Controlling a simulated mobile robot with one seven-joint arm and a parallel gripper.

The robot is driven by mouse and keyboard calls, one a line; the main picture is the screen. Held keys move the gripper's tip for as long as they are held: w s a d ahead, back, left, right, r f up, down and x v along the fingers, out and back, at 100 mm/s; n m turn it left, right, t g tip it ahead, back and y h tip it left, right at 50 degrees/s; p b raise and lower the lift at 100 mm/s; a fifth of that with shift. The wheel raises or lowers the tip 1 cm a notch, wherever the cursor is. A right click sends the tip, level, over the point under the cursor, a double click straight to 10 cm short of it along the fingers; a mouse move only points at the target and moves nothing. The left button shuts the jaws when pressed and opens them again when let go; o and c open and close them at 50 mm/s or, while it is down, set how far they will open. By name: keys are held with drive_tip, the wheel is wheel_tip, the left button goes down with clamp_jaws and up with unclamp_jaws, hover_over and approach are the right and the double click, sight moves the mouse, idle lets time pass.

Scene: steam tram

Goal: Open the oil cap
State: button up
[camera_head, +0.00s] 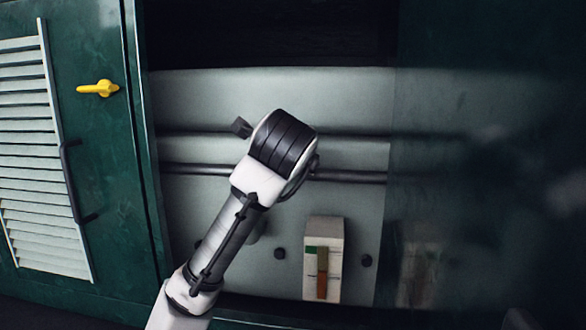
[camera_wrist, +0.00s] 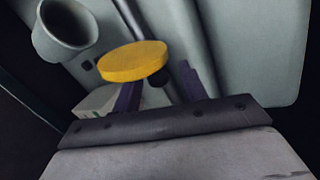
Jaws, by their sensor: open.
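In the wrist view a round yellow cap (camera_wrist: 132,61) shows face-on at a slant. It stands apart from the mouth of a grey-green open cylinder (camera_wrist: 65,28) at the upper left, whose dark inside shows. My gripper (camera_wrist: 158,80) is open, with one dark finger on each side below the cap. The cap overlaps the upper part of the left finger in the picture; the right finger stands clear to its right. I cannot tell whether the cap touches a finger. In the head view my arm's end hides the cap and the cylinder.
In the head view a pale box with a green and red strip (camera_head: 323,258) stands at lower right. A dark pipe (camera_head: 347,177) crosses the pale back panel (camera_head: 225,98). A green door (camera_head: 95,150) with a yellow handle (camera_head: 98,88) is at left. Dark glossy panelling fills the right.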

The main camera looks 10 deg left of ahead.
drive_tip(key=b+v, duration=0.2)
drive_tip(key=v, duration=0.9)
drive_tip(key=shift+s, duration=0.1)
